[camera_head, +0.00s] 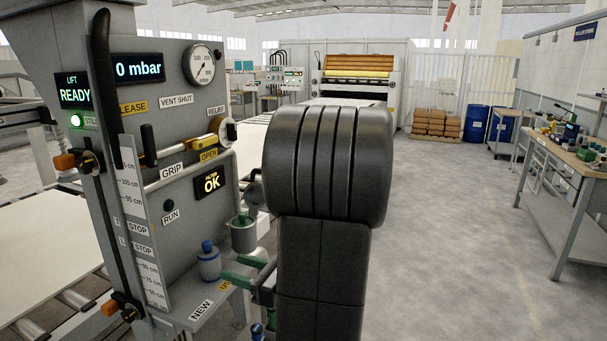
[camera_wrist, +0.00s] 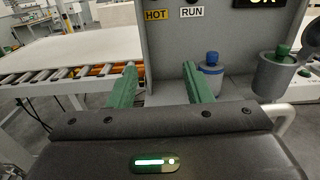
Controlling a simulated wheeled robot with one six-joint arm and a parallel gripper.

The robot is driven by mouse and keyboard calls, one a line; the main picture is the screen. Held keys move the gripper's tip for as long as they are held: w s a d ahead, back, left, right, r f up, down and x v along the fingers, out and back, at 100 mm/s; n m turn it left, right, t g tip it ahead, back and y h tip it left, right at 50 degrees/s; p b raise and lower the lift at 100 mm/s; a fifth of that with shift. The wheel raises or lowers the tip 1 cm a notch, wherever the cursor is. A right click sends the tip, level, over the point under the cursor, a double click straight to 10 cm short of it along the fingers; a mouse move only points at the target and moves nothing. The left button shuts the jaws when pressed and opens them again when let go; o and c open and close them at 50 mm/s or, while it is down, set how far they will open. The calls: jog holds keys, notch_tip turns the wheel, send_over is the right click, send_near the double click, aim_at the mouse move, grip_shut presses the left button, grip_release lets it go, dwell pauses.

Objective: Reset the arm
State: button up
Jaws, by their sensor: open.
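My gripper (camera_head: 232,271) is low in front of the control panel (camera_head: 185,120), at the foot of my dark arm. In the wrist view its two green fingers (camera_wrist: 158,84) stand apart with nothing between them. A blue-capped canister (camera_head: 208,264) stands on the panel's small shelf beside the fingers; it also shows in the wrist view (camera_wrist: 210,74), just right of the right finger. I cannot tell whether they touch. A grey cup with a green top (camera_head: 243,235) is mounted behind; it also shows in the wrist view (camera_wrist: 276,74).
The panel's long black lever (camera_head: 102,100) and yellow valve handle (camera_head: 208,143) stick out at left. Displays read 0 mbar and OK. A roller conveyor with a pale sheet (camera_head: 45,245) lies left. A workbench (camera_head: 575,160) stands right. The floor (camera_head: 450,240) between is clear.

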jog(key=x, duration=0.3)
jog(key=shift+s+f, duration=0.1)
jog(key=shift+s, duration=0.05)
jog(key=shift+s, duration=0.15)
